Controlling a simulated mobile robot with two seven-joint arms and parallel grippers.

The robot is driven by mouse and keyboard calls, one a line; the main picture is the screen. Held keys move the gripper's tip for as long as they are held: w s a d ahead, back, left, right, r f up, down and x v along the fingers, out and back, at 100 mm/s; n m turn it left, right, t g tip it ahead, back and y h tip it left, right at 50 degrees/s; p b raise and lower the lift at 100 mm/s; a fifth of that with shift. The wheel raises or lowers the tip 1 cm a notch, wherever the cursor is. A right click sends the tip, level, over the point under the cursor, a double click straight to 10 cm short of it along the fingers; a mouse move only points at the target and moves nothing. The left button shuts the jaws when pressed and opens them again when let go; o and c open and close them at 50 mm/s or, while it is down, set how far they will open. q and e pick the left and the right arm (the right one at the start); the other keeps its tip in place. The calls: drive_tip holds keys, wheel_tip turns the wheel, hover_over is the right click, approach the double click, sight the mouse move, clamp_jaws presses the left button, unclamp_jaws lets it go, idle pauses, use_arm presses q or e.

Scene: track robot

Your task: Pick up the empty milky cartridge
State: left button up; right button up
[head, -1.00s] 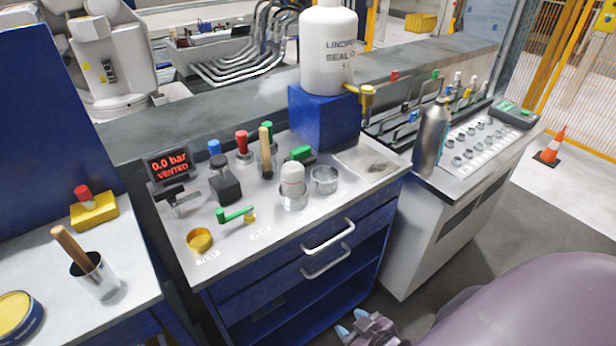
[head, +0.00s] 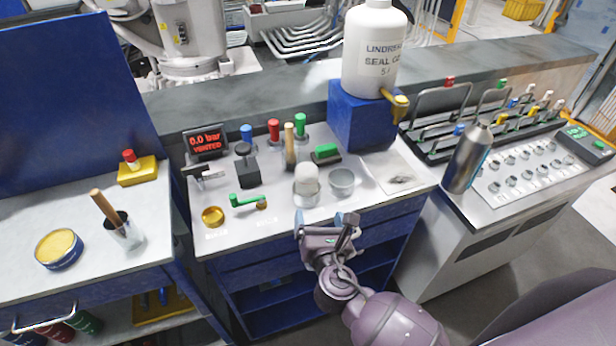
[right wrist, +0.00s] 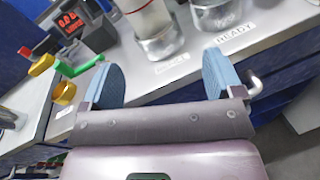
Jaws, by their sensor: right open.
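The milky cartridge (head: 306,178) is a whitish, dome-topped cylinder standing upright in a metal holder (head: 307,198) on the grey bench top. I cannot tell from here whether it is empty. In the right wrist view the cartridge (right wrist: 149,16) is cut off by the top edge. My right gripper (head: 323,222) is open and empty at the bench's front edge, just in front of the cartridge. Its two blue pads (right wrist: 165,78) are spread wide, with the cartridge beyond them. My left gripper is not in view.
A clear metal-rimmed cup (head: 342,184) stands right of the cartridge. A green-handled valve (head: 246,201), yellow ring (head: 212,216) and black block (head: 248,172) lie left. A wooden-handled tool (head: 289,148) stands behind. A white bottle (head: 374,50) sits on a blue block (head: 358,118).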

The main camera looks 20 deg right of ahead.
sight(308, 186)
drive_tip(key=shift+w+d+r+n+t+p, duration=0.15)
drive_tip(key=shift+w+r+n, duration=0.25)
drive_tip(key=shift+w, duration=1.5)
drive_tip(key=shift+w+d+r+n+t+p, duration=0.1)
drive_tip(key=shift+w+r+n+t, duration=0.3)
drive_tip(key=shift+w, duration=1.55)
drive_tip(key=shift+w+d+r+n+g+p, duration=0.1)
drive_tip(key=shift+w+r+n, duration=0.35)
drive_tip(key=shift+w, duration=1.45)
drive_tip(key=shift+f, duration=0.15)
drive_tip(key=c, duration=1.1)
